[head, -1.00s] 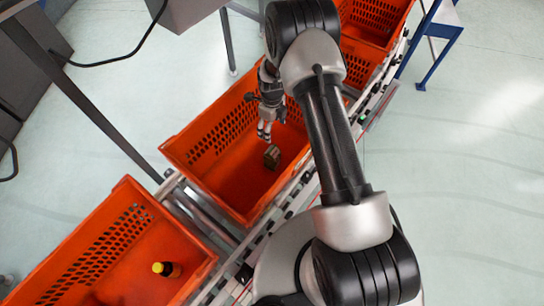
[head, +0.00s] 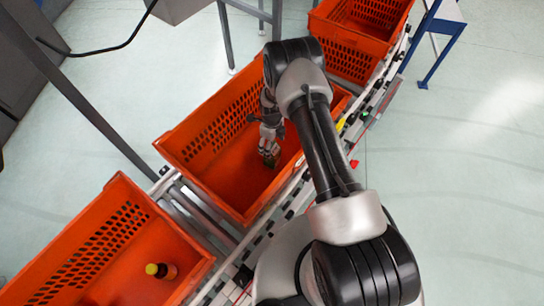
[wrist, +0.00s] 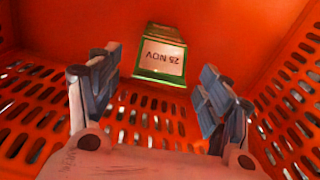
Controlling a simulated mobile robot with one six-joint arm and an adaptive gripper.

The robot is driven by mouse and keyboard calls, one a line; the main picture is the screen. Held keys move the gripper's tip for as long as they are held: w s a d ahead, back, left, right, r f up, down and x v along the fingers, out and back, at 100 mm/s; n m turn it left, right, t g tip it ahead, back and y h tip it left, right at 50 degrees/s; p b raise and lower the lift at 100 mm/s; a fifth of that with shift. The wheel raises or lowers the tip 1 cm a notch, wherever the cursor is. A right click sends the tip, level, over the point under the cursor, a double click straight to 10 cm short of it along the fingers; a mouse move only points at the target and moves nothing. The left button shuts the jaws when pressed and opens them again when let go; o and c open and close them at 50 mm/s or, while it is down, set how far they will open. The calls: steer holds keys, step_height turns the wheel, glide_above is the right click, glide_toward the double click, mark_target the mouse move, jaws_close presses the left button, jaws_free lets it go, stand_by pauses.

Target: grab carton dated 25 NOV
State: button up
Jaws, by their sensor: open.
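The carton (wrist: 162,55) shows in the wrist view with a white label reading "25 NOV", upside down in the picture, and green edges. It is in the middle orange tote (head: 222,195). My gripper (wrist: 155,85) is open, with one finger on each side below the carton in the picture. The carton lies ahead of the gap between the fingertips, and I see no contact. In the head view my gripper (head: 268,150) is low inside the tote and mostly hides the carton (head: 274,162).
A nearer orange tote (head: 115,215) holds a dark bottle with a yellow cap (head: 162,270). Another orange tote (head: 355,40) stands farther back on the conveyor (head: 262,232). The tote's perforated walls surround my gripper. A blue stand (head: 432,50) is at upper right.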

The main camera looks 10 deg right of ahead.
step_height(320, 180, down, 3)
steer(key=shift+r+b, duration=0.2)
steer(key=shift+b, duration=0.1)
steer(key=shift+c, duration=0.3)
jaws_close()
stand_by(0.4)
steer(key=shift+r, duration=0.1)
